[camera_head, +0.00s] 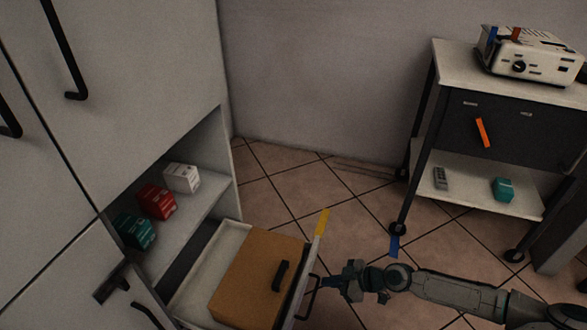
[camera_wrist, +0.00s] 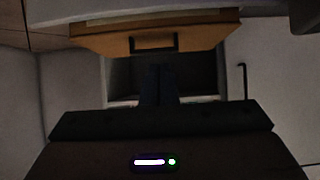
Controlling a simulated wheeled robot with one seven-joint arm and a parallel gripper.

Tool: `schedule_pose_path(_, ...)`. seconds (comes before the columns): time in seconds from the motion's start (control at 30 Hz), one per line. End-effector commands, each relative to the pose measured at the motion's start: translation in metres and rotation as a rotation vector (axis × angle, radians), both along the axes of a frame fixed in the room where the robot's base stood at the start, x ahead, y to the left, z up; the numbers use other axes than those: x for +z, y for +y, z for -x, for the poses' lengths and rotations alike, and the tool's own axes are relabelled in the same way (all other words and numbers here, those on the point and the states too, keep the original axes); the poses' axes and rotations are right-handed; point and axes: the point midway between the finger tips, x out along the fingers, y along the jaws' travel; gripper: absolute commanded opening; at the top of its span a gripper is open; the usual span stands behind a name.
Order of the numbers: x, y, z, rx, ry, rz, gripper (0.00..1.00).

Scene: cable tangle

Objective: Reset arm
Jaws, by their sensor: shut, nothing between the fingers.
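My arm (camera_head: 450,288) reaches in from the lower right in the head view. My gripper (camera_head: 325,282) is shut and empty, close to the black handle of the open drawer (camera_head: 201,262); I cannot tell whether it touches the handle. In the wrist view my gripper (camera_wrist: 158,85) shows as dark fingers close together, pointing toward the drawer area. A brown box (camera_head: 253,275) with a black handle sits in the drawer. It also shows in the wrist view (camera_wrist: 200,34), at the top.
White, red and teal boxes (camera_head: 156,201) stand on the cabinet shelf at left. A wheeled cart (camera_head: 455,47) at right carries a white device (camera_head: 530,55); a remote (camera_head: 441,178) and teal box (camera_head: 503,189) lie on its lower shelf.

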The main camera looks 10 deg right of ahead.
Motion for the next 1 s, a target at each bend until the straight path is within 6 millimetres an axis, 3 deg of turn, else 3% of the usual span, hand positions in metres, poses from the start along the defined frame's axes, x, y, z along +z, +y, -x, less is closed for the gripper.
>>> schedule_pose_path(0.23, 0.008, 0.001, 0.013, 0.035, 0.076, 0.037, 0.0)
schedule_pose_path(0.57, 0.042, -0.016, 0.06, 0.107, 0.391, 0.227, 0.0)
schedule_pose_path(0.77, 0.077, -0.036, 0.08, 0.096, 0.555, 0.367, 0.0)
schedule_pose_path(1.0, 0.132, -0.062, 0.092, 0.028, 0.708, 0.544, 0.0)
